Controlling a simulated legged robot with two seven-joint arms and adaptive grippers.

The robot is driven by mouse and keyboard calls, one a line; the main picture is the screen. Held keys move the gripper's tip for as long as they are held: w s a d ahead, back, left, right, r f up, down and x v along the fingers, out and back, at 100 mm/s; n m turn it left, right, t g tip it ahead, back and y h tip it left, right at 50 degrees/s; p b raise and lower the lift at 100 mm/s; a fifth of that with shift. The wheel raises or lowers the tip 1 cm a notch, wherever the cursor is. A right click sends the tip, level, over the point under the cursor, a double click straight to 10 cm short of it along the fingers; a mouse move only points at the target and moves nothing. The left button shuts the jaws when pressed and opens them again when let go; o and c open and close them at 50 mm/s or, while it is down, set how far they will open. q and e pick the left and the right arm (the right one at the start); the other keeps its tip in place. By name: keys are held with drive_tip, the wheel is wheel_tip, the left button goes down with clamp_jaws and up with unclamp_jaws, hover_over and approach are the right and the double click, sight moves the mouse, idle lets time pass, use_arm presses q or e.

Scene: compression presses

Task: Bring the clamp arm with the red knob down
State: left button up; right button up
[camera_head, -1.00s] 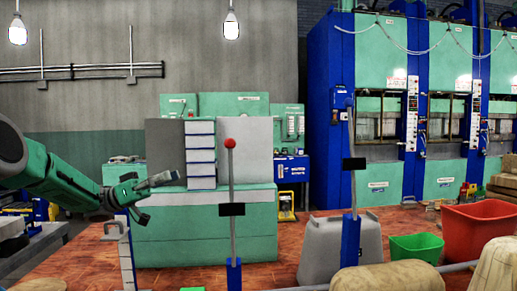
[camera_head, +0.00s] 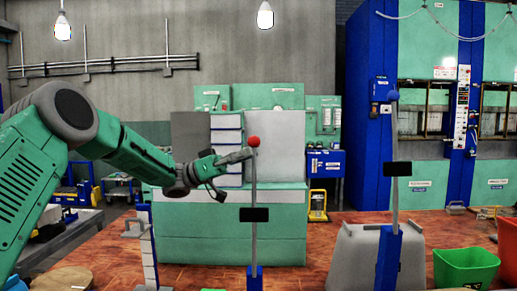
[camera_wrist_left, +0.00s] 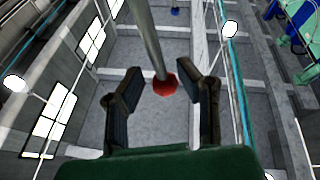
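The clamp arm with the red knob is a thin grey lever (camera_head: 254,188) standing upright in the middle of the head view. Its red knob (camera_head: 253,141) is at the top, a black block (camera_head: 254,215) partway down, and a blue base (camera_head: 255,277) at the bottom. My left gripper (camera_head: 236,162) comes in from the left, its fingers just beside the knob. In the left wrist view my left gripper (camera_wrist_left: 172,82) is open, and the red knob (camera_wrist_left: 165,84) shows between the fingertips with a gap on both sides. My right gripper is out of view.
A second lever with a blue knob (camera_head: 392,96) stands to the right on a blue base (camera_head: 388,262), before a grey bin (camera_head: 352,258). A green bin (camera_head: 466,268) is further right. A green cabinet (camera_head: 232,238) stands behind the red-knob lever.

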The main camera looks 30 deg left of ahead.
use_arm(q)
drive_tip(key=shift+w+d+r, duration=0.1)
drive_tip(key=shift+w+r, duration=0.25)
drive_tip(key=shift+w, duration=0.1)
drive_tip(key=shift+d+r, duration=0.1)
drive_tip(key=shift+d, duration=0.35)
drive_tip(key=shift+w+d, duration=0.1)
drive_tip(key=shift+d, duration=0.2)
drive_tip(key=shift+c, duration=1.3)
drive_tip(key=shift+d, duration=0.2)
clamp_jaws()
drive_tip(key=shift+r, duration=0.15)
